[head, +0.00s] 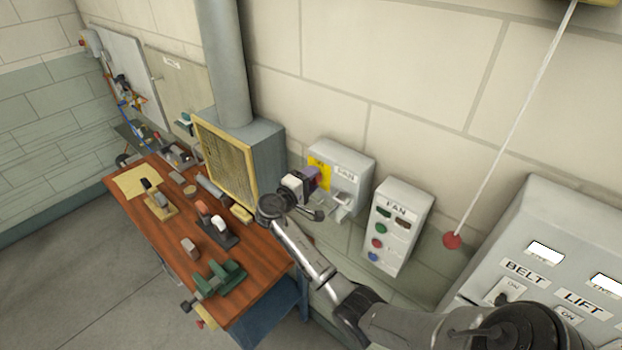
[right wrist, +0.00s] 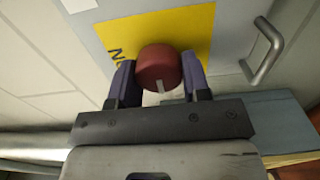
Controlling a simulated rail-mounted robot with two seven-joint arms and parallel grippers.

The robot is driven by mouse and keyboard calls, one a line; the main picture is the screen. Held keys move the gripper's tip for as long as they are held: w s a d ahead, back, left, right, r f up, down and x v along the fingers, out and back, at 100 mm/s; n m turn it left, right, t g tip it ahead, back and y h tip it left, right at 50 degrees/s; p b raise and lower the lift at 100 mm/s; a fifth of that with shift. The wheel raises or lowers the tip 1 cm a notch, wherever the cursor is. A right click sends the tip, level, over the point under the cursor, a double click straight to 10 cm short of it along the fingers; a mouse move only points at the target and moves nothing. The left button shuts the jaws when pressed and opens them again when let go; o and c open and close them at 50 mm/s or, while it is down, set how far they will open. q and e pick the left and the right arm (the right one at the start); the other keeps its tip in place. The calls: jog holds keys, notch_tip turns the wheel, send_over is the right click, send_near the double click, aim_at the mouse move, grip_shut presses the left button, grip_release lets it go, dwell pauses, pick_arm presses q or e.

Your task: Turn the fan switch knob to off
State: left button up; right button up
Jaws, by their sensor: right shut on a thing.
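The red round knob (right wrist: 158,62) sits on a yellow plate (right wrist: 203,28) in the right wrist view. A pale mark shows on the knob's edge, pointing towards the gripper's palm. Part of a black letter shows on the plate. My right gripper (right wrist: 157,76) has one purple finger on each side of the knob and is shut on it. In the head view the right gripper (head: 313,178) is at the grey wall box (head: 350,160) with the yellow plate (head: 319,172); the knob is hidden there behind the gripper. My left gripper is not in view.
A metal handle (right wrist: 262,52) stands out beside the yellow plate. A cord with a red ball (head: 452,241) hangs further right. A wooden workbench (head: 262,262) with tools is below left.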

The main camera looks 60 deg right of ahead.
jog(key=o, duration=0.9)
jog(key=shift+a, duration=0.15)
jog(key=shift+w+a+b, duration=0.4)
jog(key=shift+a+b, duration=0.4)
jog(key=shift+a, duration=1.45)
jog(key=shift+w+a+b, duration=0.35)
jog(key=shift+a+b, duration=0.45)
jog(key=shift+a, duration=1.4)
jog(key=shift+w+a+b, duration=0.4)
jog(key=shift+a+b, duration=0.4)
jog(key=shift+a, duration=1.45)
jog(key=shift+m, duration=0.3)
